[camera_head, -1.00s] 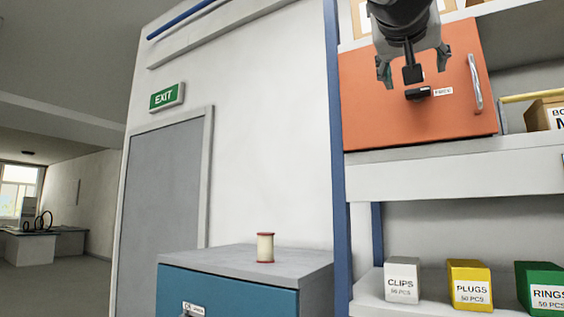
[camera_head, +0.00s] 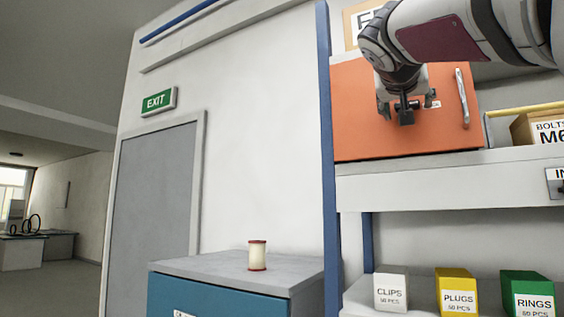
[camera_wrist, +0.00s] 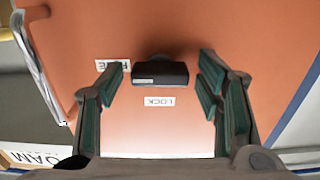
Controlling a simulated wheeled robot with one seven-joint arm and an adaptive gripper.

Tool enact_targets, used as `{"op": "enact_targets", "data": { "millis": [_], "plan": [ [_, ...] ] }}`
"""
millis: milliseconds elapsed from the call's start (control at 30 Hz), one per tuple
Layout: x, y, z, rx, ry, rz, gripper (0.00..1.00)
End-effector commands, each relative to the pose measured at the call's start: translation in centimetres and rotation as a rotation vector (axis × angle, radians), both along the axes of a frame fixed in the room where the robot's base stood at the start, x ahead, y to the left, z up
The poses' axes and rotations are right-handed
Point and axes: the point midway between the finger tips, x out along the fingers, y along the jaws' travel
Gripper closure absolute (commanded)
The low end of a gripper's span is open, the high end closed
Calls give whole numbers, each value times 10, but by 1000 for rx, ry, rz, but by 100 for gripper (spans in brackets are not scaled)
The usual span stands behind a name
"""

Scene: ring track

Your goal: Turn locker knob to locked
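The orange locker door (camera_head: 360,115) is shut in the shelf unit. Its dark knob (camera_wrist: 160,73) shows in the wrist view as a bar lying across the picture, with a small pale mark near its left end. A LOCK label (camera_wrist: 160,101), upside down, sits just below it there. A FREE label (camera_wrist: 108,66) to its left is partly covered by a finger. My gripper (camera_wrist: 167,80) is open, with one finger on each side of the knob and visible gaps to both. In the head view my gripper (camera_head: 404,106) is in front of the door and partly hides the knob.
A silver handle (camera_head: 462,98) stands on the door's right side. A carton (camera_head: 540,128) and a yellow rod lie right of the locker. Boxes of clips (camera_head: 391,291), plugs and rings stand below. A spool (camera_head: 257,255) sits on the blue cabinet (camera_head: 215,300).

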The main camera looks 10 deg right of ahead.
Motion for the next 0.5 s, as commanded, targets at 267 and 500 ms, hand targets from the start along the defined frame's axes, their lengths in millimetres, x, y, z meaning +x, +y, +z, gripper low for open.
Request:
{"op": "enact_targets", "data": {
  "millis": [267,500],
  "plan": [
    [0,0,0,-1,1,0,85],
    [0,1,0,-27,19,2,85]
  ]
}}
